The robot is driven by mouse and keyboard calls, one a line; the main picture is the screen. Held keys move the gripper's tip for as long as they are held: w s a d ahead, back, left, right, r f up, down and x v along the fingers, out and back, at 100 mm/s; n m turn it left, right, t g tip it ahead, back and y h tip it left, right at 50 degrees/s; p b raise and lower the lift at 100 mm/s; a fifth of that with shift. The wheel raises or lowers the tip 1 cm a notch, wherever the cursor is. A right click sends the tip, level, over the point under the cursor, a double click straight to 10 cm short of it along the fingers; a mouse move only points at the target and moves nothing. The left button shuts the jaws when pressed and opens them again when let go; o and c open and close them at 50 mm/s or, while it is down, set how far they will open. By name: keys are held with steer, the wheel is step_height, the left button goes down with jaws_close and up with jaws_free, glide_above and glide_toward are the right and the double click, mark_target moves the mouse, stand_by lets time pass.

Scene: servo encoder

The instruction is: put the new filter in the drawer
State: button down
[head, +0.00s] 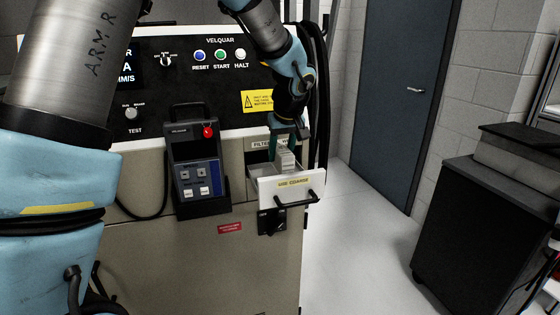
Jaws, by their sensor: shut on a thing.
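The drawer (296,192) stands open in the front of the machine, its white front with a black handle pulled out toward me. The filter (286,160) is a pale grey-white ribbed block in or just above the drawer opening. My gripper (282,146) comes down from above and is shut on the filter, which is upright. The drawer front hides the filter's lower end, so I cannot tell whether it touches the drawer floor.
A handheld pendant (196,160) with a red knob sits in a holder left of the drawer. A black latch (271,221) is below the drawer. Black cables (318,95) hang at the machine's right edge. A dark cabinet (485,225) stands at right, with clear floor (350,250) between.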

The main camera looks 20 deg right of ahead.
step_height(320, 180, down, 3)
steer(key=shift+r+p, duration=0.15)
steer(key=shift+p, duration=0.2)
steer(key=shift+w+f+p, duration=0.35)
steer(key=shift+f+p, duration=0.2)
steer(key=shift+p, duration=0.05)
steer(key=shift+f, duration=0.2)
steer(key=shift+c, duration=2.1)
jaws_free()
